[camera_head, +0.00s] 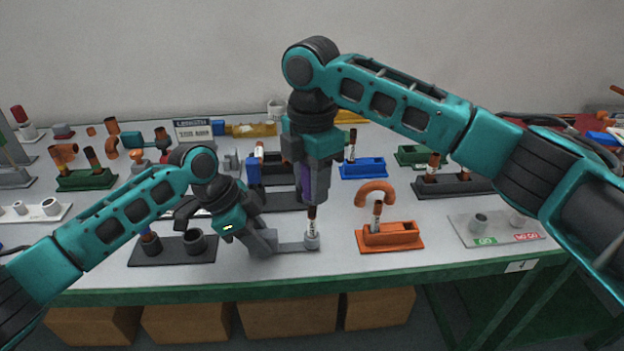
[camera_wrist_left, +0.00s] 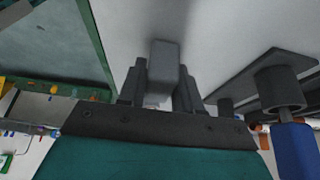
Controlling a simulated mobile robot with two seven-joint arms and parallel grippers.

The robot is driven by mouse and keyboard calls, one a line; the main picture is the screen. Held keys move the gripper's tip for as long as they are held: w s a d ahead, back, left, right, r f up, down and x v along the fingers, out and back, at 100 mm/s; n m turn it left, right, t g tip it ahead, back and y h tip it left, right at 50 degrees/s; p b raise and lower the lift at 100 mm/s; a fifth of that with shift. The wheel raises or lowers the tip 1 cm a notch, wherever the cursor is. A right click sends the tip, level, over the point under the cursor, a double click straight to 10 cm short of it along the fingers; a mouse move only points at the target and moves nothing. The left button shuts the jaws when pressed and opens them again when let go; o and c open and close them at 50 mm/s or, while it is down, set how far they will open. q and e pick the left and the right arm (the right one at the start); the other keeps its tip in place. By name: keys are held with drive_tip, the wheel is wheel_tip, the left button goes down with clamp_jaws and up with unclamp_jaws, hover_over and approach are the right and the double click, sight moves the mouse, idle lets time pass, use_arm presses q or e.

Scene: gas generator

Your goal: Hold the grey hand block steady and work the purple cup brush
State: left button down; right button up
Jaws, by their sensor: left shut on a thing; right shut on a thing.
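The grey hand block (camera_head: 290,246) lies low near the table's front edge, with a round socket at its right end. My left gripper (camera_head: 262,242) is shut on its left part; in the left wrist view the block (camera_wrist_left: 165,72) sits between the two fingers. My right gripper (camera_head: 312,150) points down, shut on the purple cup brush (camera_head: 314,184), which is upright above the socket. A brown rod with a white label (camera_head: 312,222) stands upright between the brush and the socket. Whether the brush surrounds the rod's top or only touches it, I cannot tell.
An orange holder (camera_head: 390,236) with a bent copper pipe stands to the right. A dark two-cup base (camera_head: 172,252) is left of my left gripper. A grey go/no-go plate (camera_head: 495,232) lies farther right. Several coloured holders stand behind.

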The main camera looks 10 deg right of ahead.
sight(312, 206)
drive_tip(key=shift+f, duration=0.1)
drive_tip(key=shift+f, duration=1.6)
